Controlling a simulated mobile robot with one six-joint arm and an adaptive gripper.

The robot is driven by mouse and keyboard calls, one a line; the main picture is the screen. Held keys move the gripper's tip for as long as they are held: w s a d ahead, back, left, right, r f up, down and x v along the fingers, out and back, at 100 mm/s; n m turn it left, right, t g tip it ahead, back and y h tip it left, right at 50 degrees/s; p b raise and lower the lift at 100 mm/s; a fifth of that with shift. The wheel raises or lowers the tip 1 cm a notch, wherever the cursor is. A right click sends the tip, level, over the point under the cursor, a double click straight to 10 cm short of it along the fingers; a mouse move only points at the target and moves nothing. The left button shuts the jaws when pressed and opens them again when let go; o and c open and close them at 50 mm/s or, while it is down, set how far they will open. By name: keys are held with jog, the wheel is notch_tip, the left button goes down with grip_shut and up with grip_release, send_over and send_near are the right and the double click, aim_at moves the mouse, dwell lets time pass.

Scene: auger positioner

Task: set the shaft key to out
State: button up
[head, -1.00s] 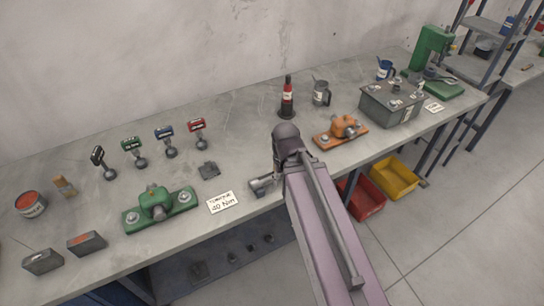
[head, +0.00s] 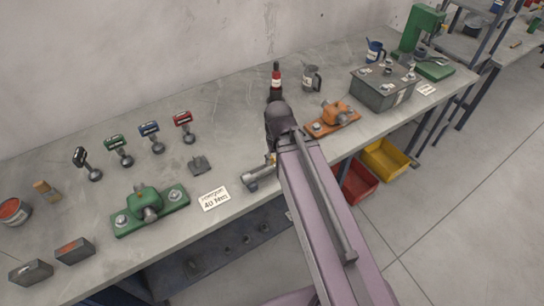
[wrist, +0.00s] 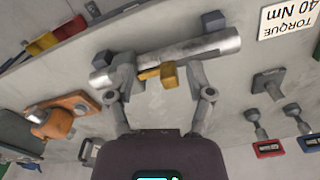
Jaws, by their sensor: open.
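A grey metal shaft (wrist: 218,46) lies across the upper middle of the wrist view. A small brass-yellow shaft key (wrist: 168,74) sits at its near side. My gripper (wrist: 160,80) is open, with one finger on each side of the key and the fingertips close to the shaft. I cannot tell whether they touch it. In the head view the shaft (head: 258,178) lies near the bench's front edge, just left of my arm. Only a bit of the key (head: 270,159) shows there, and my gripper is hidden by my arm.
A torque card (head: 214,199) and a green bearing block (head: 149,204) are to the left. An orange bearing block (head: 332,119) and a grey box (head: 381,92) are to the right. Red (head: 356,184) and yellow (head: 386,158) bins are below the bench edge.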

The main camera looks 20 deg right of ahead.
jog(key=w+a+r+n+p, duration=0.1)
jog(key=w+r+n+p, duration=0.2)
jog(key=w+r+p, duration=0.3)
jog(key=shift+r+p, duration=0.7)
jog(key=shift+r, duration=0.15)
jog(key=shift+f, duration=0.2)
notch_tip(320, 180, down, 13)
jog(key=b, duration=1.3)
jog(key=shift+f+b, duration=0.2)
jog(key=shift+b, duration=0.2)
grip_shut()
